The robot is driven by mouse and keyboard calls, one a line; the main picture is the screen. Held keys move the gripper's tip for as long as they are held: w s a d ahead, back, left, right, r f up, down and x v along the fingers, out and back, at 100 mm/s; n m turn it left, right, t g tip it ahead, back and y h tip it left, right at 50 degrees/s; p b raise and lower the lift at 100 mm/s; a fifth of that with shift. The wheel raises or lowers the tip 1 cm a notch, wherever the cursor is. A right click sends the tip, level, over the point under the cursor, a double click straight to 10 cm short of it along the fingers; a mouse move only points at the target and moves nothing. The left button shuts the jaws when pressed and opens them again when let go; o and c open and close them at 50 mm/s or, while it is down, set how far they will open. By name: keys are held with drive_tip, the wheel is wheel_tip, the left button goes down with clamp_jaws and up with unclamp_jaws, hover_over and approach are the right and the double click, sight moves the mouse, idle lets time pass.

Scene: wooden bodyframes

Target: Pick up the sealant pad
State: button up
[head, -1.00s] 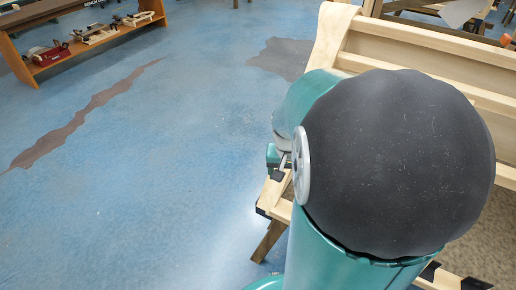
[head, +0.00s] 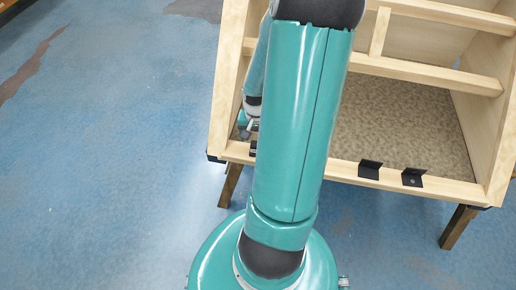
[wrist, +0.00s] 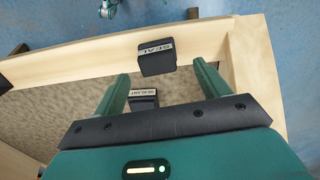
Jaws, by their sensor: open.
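In the wrist view, a small black block (wrist: 157,58) with a pale label starting "SEAL" sits at the wooden rail's inner edge, just beyond my fingertips. A second dark piece (wrist: 144,104) with a label that seems to read "SEALANT" lies nearer, between my fingers and close to the palm, partly hidden by it. I cannot tell for sure which one is the sealant pad. My gripper (wrist: 161,72) is open with both teal fingers apart, and I see no grip on either piece. In the head view my gripper (head: 245,124) is at the frame's left front corner, partly behind my arm.
The wooden bodyframe (head: 345,174) has raised sides, crossbars and a speckled floor (head: 395,125). Two black brackets (head: 370,169) (head: 412,178) are on its front rail. It stands on wooden legs (head: 457,227). Blue floor (head: 100,170) is open to the left.

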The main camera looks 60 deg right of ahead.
drive_tip(key=f, duration=0.5)
drive_tip(key=shift+s+d+f, duration=0.1)
drive_tip(key=shift+d+f, duration=0.1)
drive_tip(key=shift+f, duration=0.1)
drive_tip(key=c, duration=1.1)
drive_tip(key=shift+d+r, duration=0.1)
drive_tip(key=shift+r, duration=0.4)
wheel_tip(320, 180, up, 2)
drive_tip(key=w+a+r, duration=0.6)
drive_tip(key=a, duration=0.1)
drive_tip(key=w+a+r, duration=0.3)
drive_tip(key=r, duration=0.1)
drive_tip(key=shift+a, duration=0.4)
